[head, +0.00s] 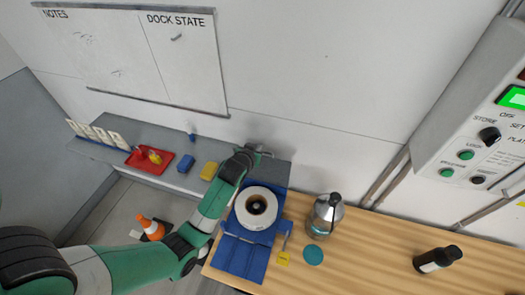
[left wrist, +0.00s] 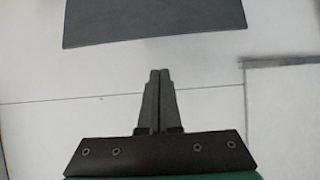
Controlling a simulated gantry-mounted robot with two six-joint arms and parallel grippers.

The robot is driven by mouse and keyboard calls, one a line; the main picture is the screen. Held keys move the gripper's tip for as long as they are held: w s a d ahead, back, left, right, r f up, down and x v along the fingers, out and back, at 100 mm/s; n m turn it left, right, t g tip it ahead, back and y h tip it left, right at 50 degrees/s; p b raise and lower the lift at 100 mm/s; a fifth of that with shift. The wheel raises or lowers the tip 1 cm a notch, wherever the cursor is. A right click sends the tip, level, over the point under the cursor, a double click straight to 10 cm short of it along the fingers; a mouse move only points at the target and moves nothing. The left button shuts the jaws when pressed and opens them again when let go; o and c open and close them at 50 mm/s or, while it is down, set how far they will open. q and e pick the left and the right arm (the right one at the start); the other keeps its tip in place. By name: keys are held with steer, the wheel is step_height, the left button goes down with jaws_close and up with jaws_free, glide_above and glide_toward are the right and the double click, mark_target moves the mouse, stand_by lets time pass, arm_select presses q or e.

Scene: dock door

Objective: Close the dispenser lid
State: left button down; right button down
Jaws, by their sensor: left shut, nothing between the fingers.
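The blue dispenser (head: 233,226) sits at the left end of the wooden bench with a large white roll (head: 248,218) exposed in it. A flat blue panel (head: 238,262) lies spread out at its front; I cannot tell for sure whether this is the lid. My left gripper (head: 264,152) is beyond the roll, close to the wall side, with my forearm passing along the roll's left. In the left wrist view its fingers (left wrist: 158,76) are together and empty, facing the pale wall. My right gripper is not in view.
A metal flask (head: 326,214), a teal disc (head: 313,255) and a yellow tag (head: 283,259) are right of the dispenser. A grey shelf (head: 222,155) holds a red tray (head: 136,160). A control box (head: 465,110) hangs at right.

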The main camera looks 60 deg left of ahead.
arm_select(q)
steer(key=f+b, duration=0.1)
steer(key=w+a+f+b, duration=0.1)
steer(key=shift+w+a+b, duration=0.25)
steer(key=shift+b, duration=0.15)
steer(key=f, duration=0.1)
steer(key=w+a+f, duration=0.2)
steer(key=f, duration=0.1)
steer(key=shift+w+a, duration=0.1)
steer(key=shift+s+d+f, duration=0.1)
steer(key=shift+s+d, duration=0.1)
